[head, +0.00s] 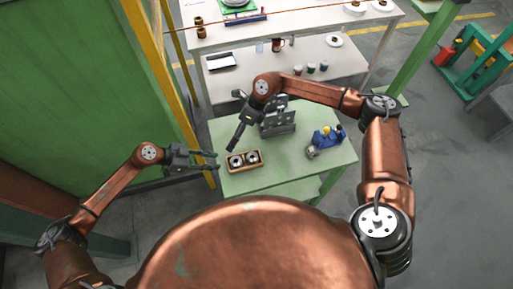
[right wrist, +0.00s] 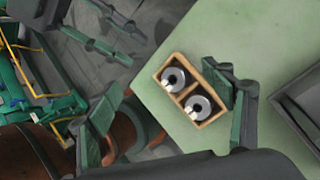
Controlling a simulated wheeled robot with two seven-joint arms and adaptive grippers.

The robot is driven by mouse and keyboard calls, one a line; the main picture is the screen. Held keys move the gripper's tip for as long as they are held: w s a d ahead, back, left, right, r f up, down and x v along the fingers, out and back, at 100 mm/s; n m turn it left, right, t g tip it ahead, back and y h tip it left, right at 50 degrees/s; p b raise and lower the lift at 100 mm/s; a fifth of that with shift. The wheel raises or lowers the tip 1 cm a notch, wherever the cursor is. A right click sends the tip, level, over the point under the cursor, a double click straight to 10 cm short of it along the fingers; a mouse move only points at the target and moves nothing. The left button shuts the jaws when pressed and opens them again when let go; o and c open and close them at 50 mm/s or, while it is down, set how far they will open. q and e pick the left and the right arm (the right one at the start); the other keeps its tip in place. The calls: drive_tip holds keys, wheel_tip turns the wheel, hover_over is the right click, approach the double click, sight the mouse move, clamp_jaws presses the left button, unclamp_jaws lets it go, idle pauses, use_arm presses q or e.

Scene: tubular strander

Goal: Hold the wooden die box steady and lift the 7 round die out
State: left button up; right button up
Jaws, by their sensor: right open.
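The wooden die box (head: 232,168) sits near the front left of the green table and also shows in the right wrist view (right wrist: 184,93). It has two compartments, each with a round metal die, one (right wrist: 172,77) and the other (right wrist: 198,106). No number is readable, so I cannot tell which is the 7. My left gripper (head: 215,160) is open and empty just left of the box; its spread fingers also show in the right wrist view (right wrist: 103,30). My right gripper (head: 234,145) is open above the box, its fingers apart in the right wrist view (right wrist: 166,95).
A grey metal stand (head: 278,122) is behind the box on the green table (head: 285,172). A blue item with a yellow part (head: 327,138) stands to the right. A yellow post (head: 176,85) rises left of the table. A white two-level bench (head: 300,52) is behind.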

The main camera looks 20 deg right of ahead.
sight(257, 157)
drive_tip(key=s+d+f+n+h, duration=0.1)
drive_tip(key=d+n, duration=0.1)
drive_tip(key=s+d+f+n+h, duration=0.1)
drive_tip(key=d+f+n+h, duration=0.1)
drive_tip(key=s+d+f+n+t+h, duration=0.1)
drive_tip(key=d+f+n+h, duration=0.1)
drive_tip(key=shift+s+d+f, duration=0.15)
drive_tip(key=shift+s, duration=0.25)
drive_tip(key=shift+d+f+n+h, duration=0.15)
drive_tip(key=shift+d+n+h, duration=0.2)
drive_tip(key=shift+n+h, duration=0.05)
drive_tip(key=shift+d+f+t, duration=0.2)
drive_tip(key=shift+f+t, duration=0.05)
drive_tip(key=shift+t, duration=0.05)
wheel_tip(257, 157, down, 8)
drive_tip(key=shift+w+r, duration=0.1)
drive_tip(key=shift+r, duration=0.15)
